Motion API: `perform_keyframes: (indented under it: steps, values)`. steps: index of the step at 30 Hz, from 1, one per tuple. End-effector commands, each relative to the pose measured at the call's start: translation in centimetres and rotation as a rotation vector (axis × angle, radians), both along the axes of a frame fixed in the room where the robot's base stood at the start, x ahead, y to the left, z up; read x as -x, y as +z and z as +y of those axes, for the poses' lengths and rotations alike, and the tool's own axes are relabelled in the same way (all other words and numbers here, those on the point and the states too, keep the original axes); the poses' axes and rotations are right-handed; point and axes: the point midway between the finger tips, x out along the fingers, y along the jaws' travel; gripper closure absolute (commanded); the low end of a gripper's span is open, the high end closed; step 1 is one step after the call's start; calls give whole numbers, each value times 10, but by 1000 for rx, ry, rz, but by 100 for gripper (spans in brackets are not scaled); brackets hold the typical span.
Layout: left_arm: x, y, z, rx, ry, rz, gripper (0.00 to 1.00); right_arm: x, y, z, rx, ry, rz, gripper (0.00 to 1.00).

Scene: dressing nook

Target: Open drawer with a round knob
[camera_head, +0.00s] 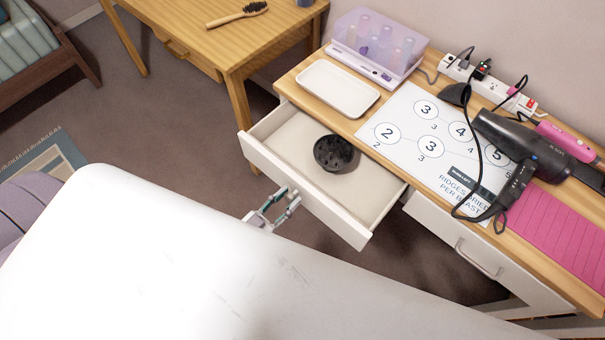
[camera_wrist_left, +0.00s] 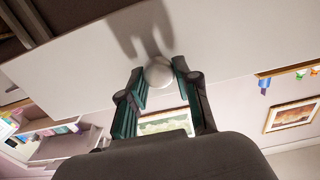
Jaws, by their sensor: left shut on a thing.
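The white drawer (camera_head: 318,205) is pulled out from the wooden-topped dresser, and its inside shows. A black round diffuser-like piece (camera_head: 336,153) lies in it. My left gripper (camera_head: 272,208) is at the outer side of the drawer front, low and near its middle. In the left wrist view the round white knob (camera_wrist_left: 159,73) sits between the two green-padded fingers of the left gripper (camera_wrist_left: 160,88), which is shut on it. The drawer front (camera_wrist_left: 215,40) fills the upper part of that view. In the head view the knob is hidden. My right gripper is not in view.
A second drawer with a bar handle (camera_head: 478,258) is shut at the right. On the dresser top are a white tray (camera_head: 338,88), a purple case (camera_head: 374,45), a printed sheet (camera_head: 405,110), a hair dryer (camera_head: 520,140) and a power strip (camera_head: 490,85). A wooden table (camera_head: 225,45) stands at the upper left.

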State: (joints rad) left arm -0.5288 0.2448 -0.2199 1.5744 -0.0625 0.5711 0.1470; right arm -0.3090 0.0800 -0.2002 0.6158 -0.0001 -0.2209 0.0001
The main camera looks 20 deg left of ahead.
Motion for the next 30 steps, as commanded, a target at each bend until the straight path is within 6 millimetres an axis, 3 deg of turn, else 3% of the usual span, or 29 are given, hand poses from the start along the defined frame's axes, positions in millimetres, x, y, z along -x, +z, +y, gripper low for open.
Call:
perform_keyframes:
  steps: [6,12,19,30]
  values:
    - [47,2,17,0,-1,3,100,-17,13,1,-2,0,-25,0]
    - [73,1,27,-1,-1,1,100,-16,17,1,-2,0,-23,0]
    - [86,1,31,-1,-1,-1,100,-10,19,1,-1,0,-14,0]
    - [87,0,32,0,-1,-2,100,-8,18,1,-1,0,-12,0]
